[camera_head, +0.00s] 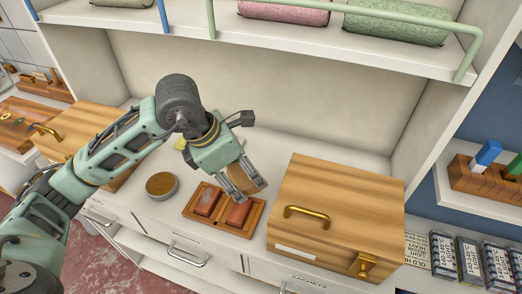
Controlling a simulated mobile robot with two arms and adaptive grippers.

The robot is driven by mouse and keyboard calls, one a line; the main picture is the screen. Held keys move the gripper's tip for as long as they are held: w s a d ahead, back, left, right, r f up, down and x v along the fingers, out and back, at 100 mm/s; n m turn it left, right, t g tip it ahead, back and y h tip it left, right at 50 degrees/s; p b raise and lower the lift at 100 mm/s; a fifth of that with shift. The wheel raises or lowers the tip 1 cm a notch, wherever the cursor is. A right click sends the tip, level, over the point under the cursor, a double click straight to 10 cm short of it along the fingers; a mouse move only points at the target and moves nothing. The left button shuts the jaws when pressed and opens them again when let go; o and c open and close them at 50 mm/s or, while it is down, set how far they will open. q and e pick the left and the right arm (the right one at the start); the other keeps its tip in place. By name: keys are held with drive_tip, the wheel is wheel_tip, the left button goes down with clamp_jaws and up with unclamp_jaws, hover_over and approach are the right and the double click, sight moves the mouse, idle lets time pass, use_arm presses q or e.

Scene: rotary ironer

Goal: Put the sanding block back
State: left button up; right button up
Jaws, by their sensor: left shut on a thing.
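My left gripper (243,194) reaches down over the white counter. Its fingers are shut on a tan-brown piece with a rounded edge (261,182), taken to be the sanding block; the fingers hide part of it. A shallow wooden tray (222,228) lies just below and left of the fingertips. My right gripper is not in view.
A wooden box with a brass handle (340,200) stands close to the right. A round tin (161,186) stands left of the tray. Another wooden box (88,131) is farther left. A shelf (330,45) with rolled towels runs above. Labelled packets (470,263) stand at right.

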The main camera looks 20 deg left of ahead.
use_arm(q)
drive_tip(key=p, duration=0.4)
hover_over(265, 160)
drive_tip(key=s, duration=0.2)
drive_tip(key=shift+w+a+f, duration=0.15)
drive_tip(key=shift+a+f, duration=0.1)
drive_tip(key=shift+f, duration=0.35)
drive_tip(key=shift+w+a+f, duration=0.1)
drive_tip(key=shift+a+f, duration=0.1)
drive_tip(key=shift+f, duration=0.35)
drive_tip(key=shift+f+p, duration=0.45)
drive_tip(key=shift+f, duration=0.4)
wheel_tip(265, 160, down, 2)
drive_tip(key=shift+f+p, duration=0.2)
drive_tip(key=shift+p, duration=0.4)
drive_tip(key=shift+w+f+p, duration=0.2)
drive_tip(key=shift+p, duration=0.1)
drive_tip(key=shift+f+b, duration=0.35)
drive_tip(key=o, duration=1.1)
drive_tip(key=shift+r, duration=0.1)
drive_tip(key=shift+r, duration=0.1)
